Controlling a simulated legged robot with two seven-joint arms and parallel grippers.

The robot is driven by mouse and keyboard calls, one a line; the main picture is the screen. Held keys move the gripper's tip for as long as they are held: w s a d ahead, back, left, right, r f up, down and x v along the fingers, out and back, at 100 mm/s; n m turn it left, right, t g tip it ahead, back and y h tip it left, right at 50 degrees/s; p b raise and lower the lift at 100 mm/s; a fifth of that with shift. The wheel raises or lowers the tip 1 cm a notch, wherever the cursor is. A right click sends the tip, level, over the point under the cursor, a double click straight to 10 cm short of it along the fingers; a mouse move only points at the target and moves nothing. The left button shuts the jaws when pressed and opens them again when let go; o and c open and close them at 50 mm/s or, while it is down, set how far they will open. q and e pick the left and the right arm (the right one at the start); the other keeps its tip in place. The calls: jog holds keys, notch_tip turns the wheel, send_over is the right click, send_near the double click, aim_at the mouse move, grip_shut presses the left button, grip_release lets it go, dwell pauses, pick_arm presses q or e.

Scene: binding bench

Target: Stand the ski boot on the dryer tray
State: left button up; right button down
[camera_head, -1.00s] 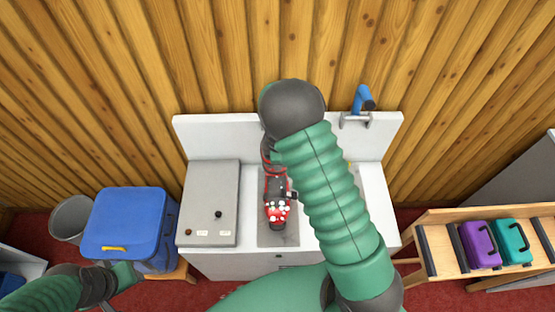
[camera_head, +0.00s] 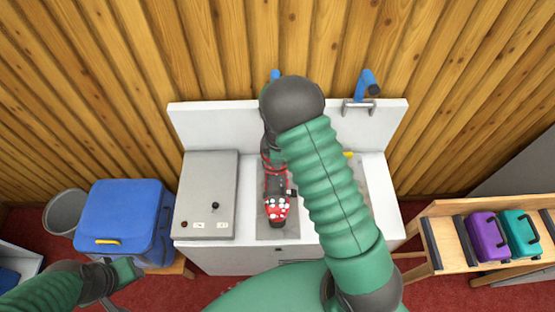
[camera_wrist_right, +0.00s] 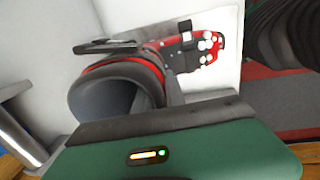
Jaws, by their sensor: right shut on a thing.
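The red and black ski boot (camera_head: 276,208) with white dots is over the grey dryer tray (camera_head: 278,232) on the white bench, its toe towards me. In the right wrist view the boot's dark, round cuff (camera_wrist_right: 112,95) is close to the palm, and its red toe (camera_wrist_right: 205,48) points away. My right gripper (camera_head: 268,143) is shut on the boot at its upper part; my own arm hides much of this grip. I cannot tell whether the sole touches the tray. My left gripper (camera_head: 122,279) is low at the left, away from the boot; its jaw opening is unclear.
A grey panel box (camera_head: 207,195) with knobs stands left of the tray. A blue-handled clamp (camera_head: 365,88) is at the back right. A wooden rack (camera_head: 447,236) holds purple and teal cases.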

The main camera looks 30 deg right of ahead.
jog(key=shift+w+f, duration=0.1)
dwell(0.3)
jog(key=c, duration=1.6)
grip_release()
jog(key=o, duration=0.3)
